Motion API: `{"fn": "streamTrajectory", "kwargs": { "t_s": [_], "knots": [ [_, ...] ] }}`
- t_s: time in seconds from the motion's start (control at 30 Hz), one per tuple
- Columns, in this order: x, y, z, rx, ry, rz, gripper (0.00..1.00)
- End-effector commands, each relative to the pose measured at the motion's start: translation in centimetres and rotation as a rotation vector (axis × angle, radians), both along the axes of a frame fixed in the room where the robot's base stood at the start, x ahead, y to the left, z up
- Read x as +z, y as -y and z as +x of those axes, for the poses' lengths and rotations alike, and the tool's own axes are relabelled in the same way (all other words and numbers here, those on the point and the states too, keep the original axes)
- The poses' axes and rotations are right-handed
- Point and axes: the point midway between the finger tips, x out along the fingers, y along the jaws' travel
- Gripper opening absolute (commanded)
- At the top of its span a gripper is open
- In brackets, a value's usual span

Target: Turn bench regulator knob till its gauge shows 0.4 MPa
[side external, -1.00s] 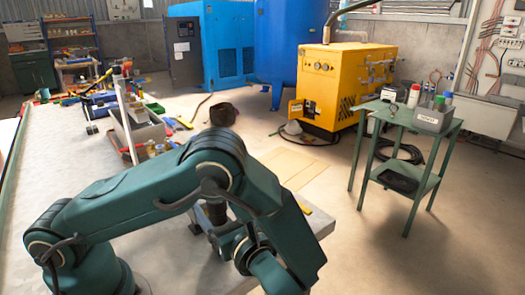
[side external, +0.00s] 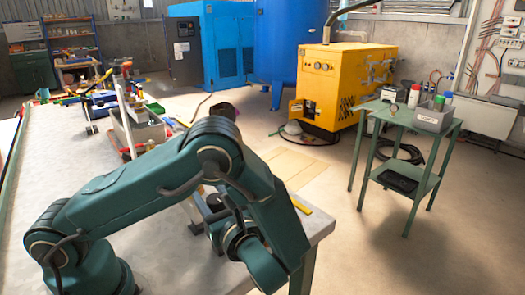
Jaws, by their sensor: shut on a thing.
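My gripper (side external: 198,218) is low over the near right corner of the bench (side external: 60,175), mostly hidden behind my forearm and wrist. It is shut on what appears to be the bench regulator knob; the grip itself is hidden. A small dark part of what looks like the regulator (side external: 213,200) shows under the bend of my arm. I cannot make out its gauge face or any reading.
A grey bin (side external: 145,132), a blue crate (side external: 100,103) and several small tools lie farther back on the bench. A green side table (side external: 412,118) stands right, with open floor between. A yellow machine (side external: 345,85) and blue tank (side external: 285,40) stand behind.

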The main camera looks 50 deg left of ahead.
Motion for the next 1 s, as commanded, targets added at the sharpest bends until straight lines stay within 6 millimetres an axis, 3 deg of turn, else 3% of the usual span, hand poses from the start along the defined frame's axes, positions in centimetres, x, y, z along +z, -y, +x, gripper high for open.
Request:
{"fn": "streamTrajectory", "kwargs": {
  "t_s": [0.27, 1.0],
  "knots": [
    [0.0, 0.1, 0.4, -0.122, -0.002, 0.001, 0.00],
    [0.0, 1.0, 2.0, -0.690, -0.005, 0.002, 0.00]
  ]
}}
